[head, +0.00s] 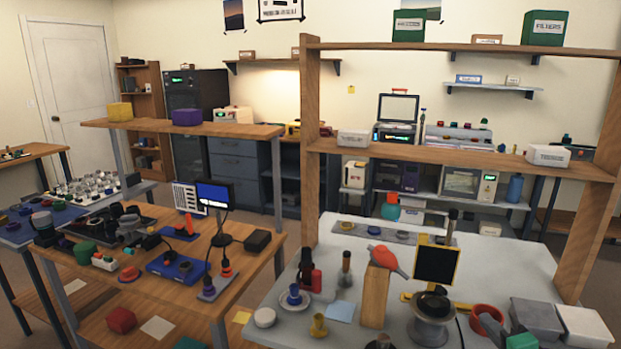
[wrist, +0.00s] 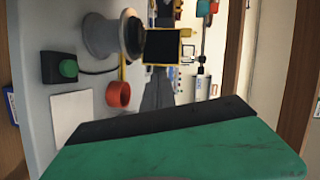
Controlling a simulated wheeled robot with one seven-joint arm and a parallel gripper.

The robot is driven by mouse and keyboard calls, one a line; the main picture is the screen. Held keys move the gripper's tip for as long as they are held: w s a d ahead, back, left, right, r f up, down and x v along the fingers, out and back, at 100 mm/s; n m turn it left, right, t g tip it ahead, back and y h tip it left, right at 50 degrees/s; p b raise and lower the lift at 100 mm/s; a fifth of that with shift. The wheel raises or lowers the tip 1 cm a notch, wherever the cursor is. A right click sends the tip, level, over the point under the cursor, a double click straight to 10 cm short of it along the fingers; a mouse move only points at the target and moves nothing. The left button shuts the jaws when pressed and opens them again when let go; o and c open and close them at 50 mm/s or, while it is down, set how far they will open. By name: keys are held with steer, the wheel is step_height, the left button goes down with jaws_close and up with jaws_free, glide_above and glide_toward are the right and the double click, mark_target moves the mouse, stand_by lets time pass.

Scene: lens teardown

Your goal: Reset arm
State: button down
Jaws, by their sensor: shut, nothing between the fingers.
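My gripper (wrist: 170,122) fills the bottom of the wrist view as a large green and black block. It is shut and empty, and it hides what lies behind it. It stands off the light grey table (wrist: 38,30), with no object visibly touching it. I cannot make out my arm clearly in the head view.
The light table (head: 490,262) carries a spool (head: 432,332), a black screen (head: 437,263), a red ring (head: 487,313), grey bins (head: 537,316) and a red-topped wooden block (head: 375,298). A wooden shelf frame (head: 440,150) spans its back. A wooden workbench (head: 130,275) stands left.

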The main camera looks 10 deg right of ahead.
steer(key=s+a+f+n+g+y, duration=0.2)
steer(key=s+a+f+g, duration=0.15)
steer(key=f, duration=0.45)
steer(key=s+a+f+n+g+y, duration=0.1)
steer(key=s+a+f+g, duration=0.2)
steer(key=f, duration=0.5)
steer(key=s+a+n+g+y, duration=0.1)
steer(key=s+a+n+g, duration=0.2)
steer(key=s, duration=0.4)
steer(key=s+a+g+y, duration=0.1)
steer(key=s+a+g, duration=0.1)
steer(key=s+g, duration=0.4)
steer(key=w+a+r+n+t+h+p, duration=0.2)
steer(key=w+a+r+n+h+p, duration=0.15)
steer(key=w+a+r+n, duration=0.65)
steer(key=w+a+r, duration=0.1)
steer(key=a, duration=0.4)
steer(key=w+a+r+n+y, duration=0.1)
steer(key=a+r, duration=0.3)
steer(key=a, duration=0.2)
steer(key=shift+w+a+r+n+t+p, duration=0.2)
steer(key=shift+w+a+n+t+p, duration=0.15)
steer(key=shift+n+t+p, duration=0.1)
steer(key=shift+d, duration=0.15)
